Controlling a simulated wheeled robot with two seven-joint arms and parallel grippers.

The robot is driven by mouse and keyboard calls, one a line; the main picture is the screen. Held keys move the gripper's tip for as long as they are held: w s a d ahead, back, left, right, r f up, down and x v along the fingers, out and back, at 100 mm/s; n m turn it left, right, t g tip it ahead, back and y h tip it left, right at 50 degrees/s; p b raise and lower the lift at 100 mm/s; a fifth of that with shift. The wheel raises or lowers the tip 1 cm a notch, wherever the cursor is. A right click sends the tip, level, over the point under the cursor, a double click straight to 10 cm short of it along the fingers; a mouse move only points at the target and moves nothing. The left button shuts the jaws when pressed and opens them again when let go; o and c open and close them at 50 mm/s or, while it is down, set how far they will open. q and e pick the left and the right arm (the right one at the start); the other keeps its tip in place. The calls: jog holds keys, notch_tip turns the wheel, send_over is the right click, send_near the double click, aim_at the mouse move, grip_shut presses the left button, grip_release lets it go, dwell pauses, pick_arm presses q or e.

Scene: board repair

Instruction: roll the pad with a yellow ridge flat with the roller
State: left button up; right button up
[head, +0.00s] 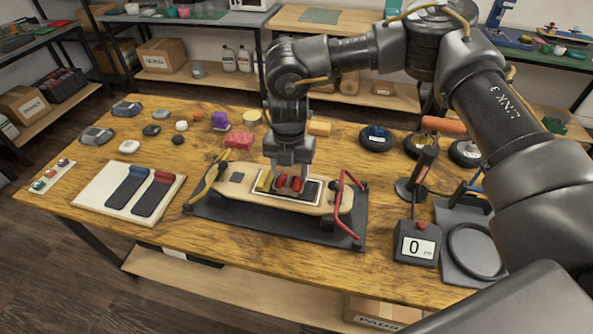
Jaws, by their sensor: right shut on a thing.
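My right gripper (290,171) points down over the wooden board (226,191) in the middle of the table, with its jaws shut on a red thing (296,183), which seems to be the roller. The roller is low over a pale-edged area on the board; I cannot tell whether it touches. A yellow ridge (264,182) shows just left of the jaws. The rest of its pad is mostly hidden by the gripper and roller. My left gripper is not in view.
The board rests on a dark stand (255,225) with a yellow clamp (202,184) at left and a red clamp (345,205) at right. A white tray (92,190) holds blue- and red-ended dark pads. A scale display (416,247) stands at right. Small objects line the back.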

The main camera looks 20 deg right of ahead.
jog(key=shift+w+a+r, duration=0.1)
jog(key=shift+w+a, duration=0.2)
jog(key=shift+a, duration=0.2)
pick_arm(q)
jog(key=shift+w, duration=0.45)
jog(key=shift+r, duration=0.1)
pick_arm(e)
jog(key=shift+d, duration=0.15)
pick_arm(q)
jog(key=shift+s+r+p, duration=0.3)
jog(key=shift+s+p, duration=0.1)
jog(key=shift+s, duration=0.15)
pick_arm(e)
jog(key=shift+s+d, duration=0.45)
jog(key=shift+d, duration=0.15)
jog(key=shift+s+d, duration=0.4)
jog(key=shift+d, duration=0.2)
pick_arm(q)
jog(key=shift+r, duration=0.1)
pick_arm(e)
jog(key=shift+s+d, duration=0.1)
